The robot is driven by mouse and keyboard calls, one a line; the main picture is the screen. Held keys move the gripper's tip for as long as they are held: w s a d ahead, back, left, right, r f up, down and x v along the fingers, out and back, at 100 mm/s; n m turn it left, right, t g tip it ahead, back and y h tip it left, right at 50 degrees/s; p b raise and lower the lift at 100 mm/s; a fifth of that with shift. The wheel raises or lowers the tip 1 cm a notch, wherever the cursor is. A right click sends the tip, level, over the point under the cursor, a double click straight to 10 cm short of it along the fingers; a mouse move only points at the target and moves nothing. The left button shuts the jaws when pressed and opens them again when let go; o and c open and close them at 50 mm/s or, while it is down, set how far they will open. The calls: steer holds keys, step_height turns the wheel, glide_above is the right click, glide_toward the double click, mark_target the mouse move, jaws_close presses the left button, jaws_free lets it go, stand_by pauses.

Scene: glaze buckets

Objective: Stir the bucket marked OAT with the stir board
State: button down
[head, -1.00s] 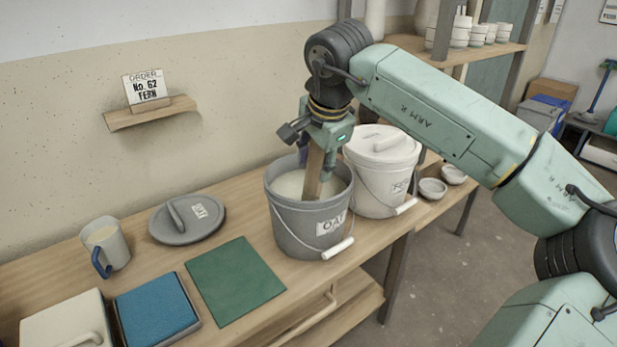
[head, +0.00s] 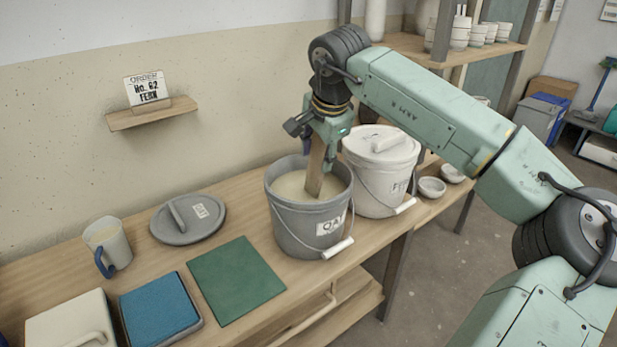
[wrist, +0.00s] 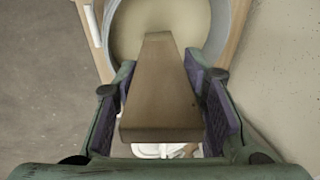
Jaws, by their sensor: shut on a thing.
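The grey bucket marked OAT (head: 297,226) stands open on the bench with pale glaze (head: 291,186) inside. It also shows at the top of the wrist view (wrist: 222,45). My gripper (head: 325,140) is above the bucket, shut on the wooden stir board (head: 316,174). In the wrist view, the stir board (wrist: 161,95) runs between my two finger pads toward the glaze. The board is tilted, and its lower end is in the bucket at the glaze, so its tip is hidden. The grey OAT lid (head: 180,222) lies on the bench to the left.
A lidded white bucket (head: 384,180) stands close behind the OAT bucket on the right. A green mat (head: 236,281), a blue pad (head: 159,309) and a mug (head: 107,247) are on the left. Small bowls (head: 432,187) sit at the right. An order card (head: 148,89) reads FERN.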

steer(key=shift+a, duration=0.25)
steer(key=p+v, duration=0.9)
steer(key=v, duration=0.8)
steer(key=shift+r, duration=0.15)
stand_by(0.7)
steer(key=shift+r, duration=2.4)
